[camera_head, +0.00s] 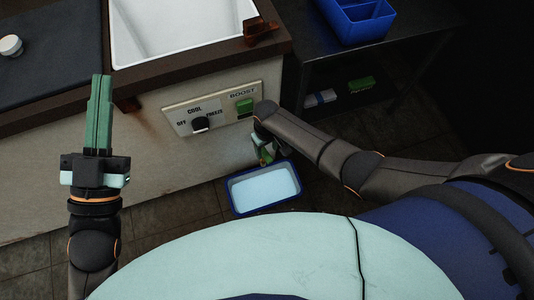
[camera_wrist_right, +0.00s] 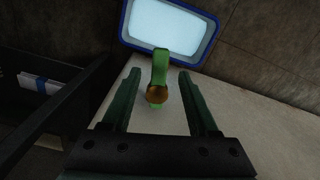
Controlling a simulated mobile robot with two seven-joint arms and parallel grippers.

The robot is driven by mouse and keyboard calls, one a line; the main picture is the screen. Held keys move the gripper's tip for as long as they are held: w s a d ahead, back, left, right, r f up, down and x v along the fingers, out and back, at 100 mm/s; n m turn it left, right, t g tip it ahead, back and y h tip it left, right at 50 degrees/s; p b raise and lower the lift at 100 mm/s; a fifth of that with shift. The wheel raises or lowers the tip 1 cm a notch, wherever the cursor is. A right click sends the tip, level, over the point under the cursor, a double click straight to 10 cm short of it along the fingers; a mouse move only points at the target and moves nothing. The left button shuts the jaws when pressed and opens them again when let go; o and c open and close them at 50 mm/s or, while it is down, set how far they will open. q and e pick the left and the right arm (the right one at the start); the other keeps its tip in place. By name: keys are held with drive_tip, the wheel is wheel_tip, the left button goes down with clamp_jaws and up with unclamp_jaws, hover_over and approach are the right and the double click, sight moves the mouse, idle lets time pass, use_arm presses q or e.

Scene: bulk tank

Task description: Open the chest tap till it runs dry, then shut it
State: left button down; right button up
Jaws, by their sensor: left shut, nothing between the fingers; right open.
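The chest tap, a green lever (camera_wrist_right: 160,70) on a brass body (camera_wrist_right: 157,94), shows in the right wrist view at the front of the pale chest (camera_head: 150,165). My right gripper (camera_wrist_right: 158,76) is open, with a finger on either side of the tap and visible gaps to both. In the head view my right gripper (camera_head: 265,152) is low by the chest front, partly hidden by its arm. A blue tub (camera_head: 236,204) on the floor there holds pale liquid; it also shows in the wrist view (camera_wrist_right: 127,30). My left gripper (camera_head: 101,80) is shut and empty, pointing up at left.
A panel (camera_head: 180,110) on the chest front has a black knob (camera_head: 200,124) and a green BOOST switch (camera_head: 244,105). An open white basin (camera_head: 160,35) is in the chest top. A dark shelf (camera_head: 300,60) with a blue bin (camera_head: 355,20) stands at right.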

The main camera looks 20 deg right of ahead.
sight(267, 156)
wheel_tip(267, 156, down, 4)
drive_tip(key=shift+r+b, duration=0.2)
drive_tip(key=shift+b, duration=0.85)
use_arm(q)
drive_tip(key=s+d+r+m+h, duration=0.1)
drive_tip(key=s+r+m+h, duration=0.3)
drive_tip(key=s+r+h, duration=0.1)
drive_tip(key=shift+r+m+t+h, duration=0.3)
drive_tip(key=shift+r+m+h, duration=0.1)
drive_tip(key=shift+r+h, duration=0.2)
use_arm(e)
clamp_jaws()
